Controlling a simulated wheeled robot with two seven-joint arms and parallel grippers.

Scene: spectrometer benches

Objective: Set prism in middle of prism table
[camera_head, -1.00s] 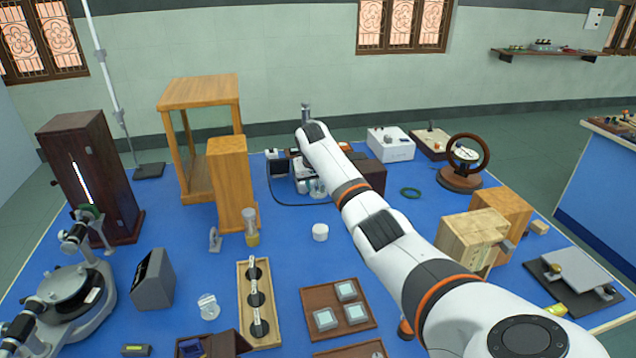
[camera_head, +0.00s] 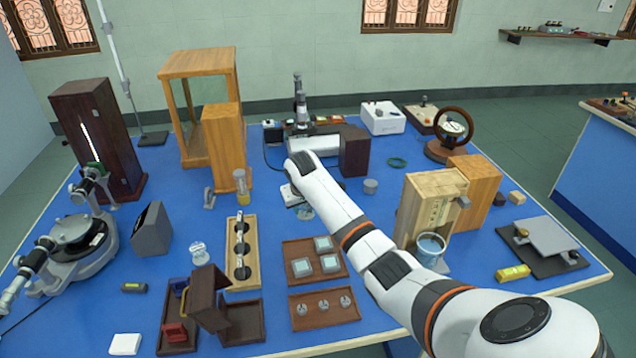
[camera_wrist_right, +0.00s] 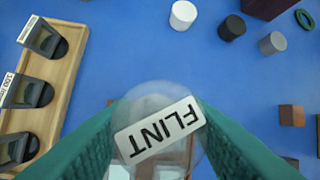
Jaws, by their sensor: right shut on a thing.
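My right gripper (camera_head: 301,203) reaches over the middle of the bench. In the right wrist view its teal fingers (camera_wrist_right: 160,140) are shut on a clear, rounded glass prism (camera_wrist_right: 158,132) with a white "FLINT" label. The glass is held above the blue top; its exact height is unclear. In the head view the prism is small and faint below my wrist. The spectrometer (camera_head: 70,258) stands at the left edge, with a dark round prism table (camera_head: 80,232) at its centre, well left of the gripper. A similar clear glass piece (camera_head: 199,252) stands between them. My left gripper is not in view.
A grey angled block (camera_head: 151,230) stands just right of the spectrometer. A wooden rack (camera_head: 253,264) and a tray of square glass pieces (camera_head: 296,247) lie near my gripper. Open brown boxes (camera_head: 208,298) are in front. A tall lamp housing (camera_head: 95,130) stands behind the spectrometer.

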